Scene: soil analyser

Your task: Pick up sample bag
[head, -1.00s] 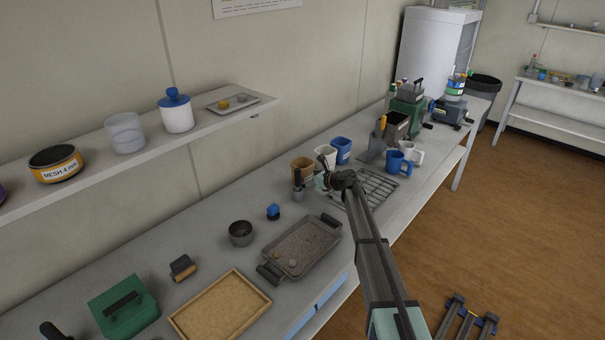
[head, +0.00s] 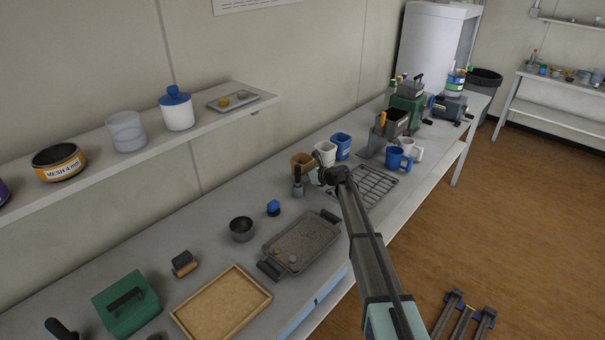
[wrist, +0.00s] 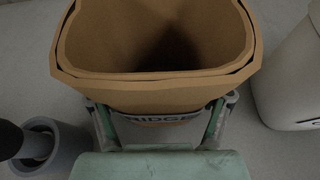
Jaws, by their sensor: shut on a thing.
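The sample bag is brown and open-topped, with a label reading RIDGE. It stands at the back of the bench in the head view (head: 301,161) and fills the top middle of the wrist view (wrist: 155,92). My gripper (wrist: 161,118) is shut on its near wall, at the label. In the head view my gripper (head: 318,176) is at the bag's right side and partly hides it. The bag is upright. Its inside is dark in the wrist view, and I cannot tell whether its base touches the bench.
A white bag (head: 326,152) stands close on the right, with a blue one (head: 342,143) beyond. A grey holder with a black-handled tool (head: 297,186) is close in front on the left. A wire rack (head: 374,187) lies to the right. A speckled tray (head: 300,238) is nearer me.

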